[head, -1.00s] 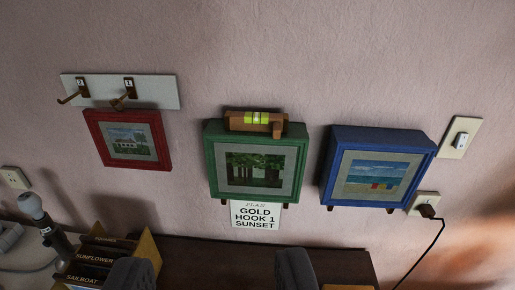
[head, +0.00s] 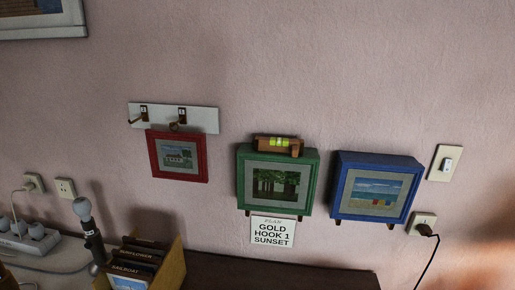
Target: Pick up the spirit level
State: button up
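The spirit level (head: 290,146) is a short brown bar with a bright yellow-green vial. It lies along the top edge of the green framed picture (head: 243,180), which shows trees, against the pink wall. Its right end dips a little over the frame's front. My gripper is out of the picture now, so its opening cannot be seen.
A red framed picture (head: 178,156) hangs under a white hook rail (head: 199,119). A blue framed picture (head: 375,187) is to the right. A plan card (head: 273,231) is below the green frame. A box of cards (head: 170,268), lamp (head: 83,209) and power strip (head: 30,240) stand lower left.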

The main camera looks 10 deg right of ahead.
aim_at(295, 146)
jog(key=u, duration=0.05)
jog(key=i, duration=1)
jog(key=z, duration=0.05)
